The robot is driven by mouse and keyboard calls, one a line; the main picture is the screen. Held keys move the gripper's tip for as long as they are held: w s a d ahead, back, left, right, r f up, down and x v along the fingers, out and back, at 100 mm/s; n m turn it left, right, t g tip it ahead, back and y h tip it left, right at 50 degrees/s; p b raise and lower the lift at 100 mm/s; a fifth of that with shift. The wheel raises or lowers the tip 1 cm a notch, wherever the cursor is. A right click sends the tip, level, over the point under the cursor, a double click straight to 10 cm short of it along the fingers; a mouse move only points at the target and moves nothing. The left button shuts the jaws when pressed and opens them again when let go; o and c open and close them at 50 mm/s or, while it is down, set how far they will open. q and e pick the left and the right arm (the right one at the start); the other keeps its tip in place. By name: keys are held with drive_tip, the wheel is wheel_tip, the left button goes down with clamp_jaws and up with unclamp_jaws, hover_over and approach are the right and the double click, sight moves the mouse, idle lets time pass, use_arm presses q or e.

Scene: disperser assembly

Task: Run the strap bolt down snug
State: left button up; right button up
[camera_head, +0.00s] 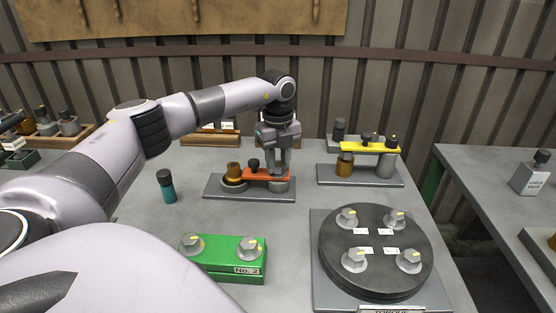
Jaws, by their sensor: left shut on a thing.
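An orange-red strap (262,175) spans a fixture on a grey plate (225,194) near the middle of the table. A copper-coloured cylinder (233,172) stands at its left end and a grey post (279,186) under its right end. A dark knob (253,163) stands on the strap. My left gripper (279,170) points down over the strap's right end, shut on what looks like the strap bolt. The fingers hide the bolt, so how far its head sits above the strap cannot be told. My right gripper is out of view.
A similar fixture with a yellow strap (370,147) stands to the right. A dark round turntable (375,278) with several hex bolts, a green block (224,269) with two bolts and a teal bottle (167,188) stand nearer. A side table (480,190) is at right.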

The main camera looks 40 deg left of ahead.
use_arm(q)
drive_tip(key=shift+m, duration=0.3)
drive_tip(key=m+p, duration=0.2)
drive_tip(key=shift+r+m, duration=0.15)
drive_tip(key=shift+m, duration=0.25)
drive_tip(key=m+p, duration=0.2)
drive_tip(key=m, duration=0.3)
drive_tip(key=shift+w, duration=0.15)
drive_tip(key=m, duration=0.5)
drive_tip(key=shift+d+m+p, duration=0.1)
drive_tip(key=shift+m+p, duration=0.25)
drive_tip(key=shift+m, duration=0.05)
drive_tip(key=m, duration=0.5)
drive_tip(key=shift+d, duration=0.1)
drive_tip(key=shift+m, duration=0.4)
drive_tip(key=o, duration=1.1)
drive_tip(key=shift+c, duration=0.2)
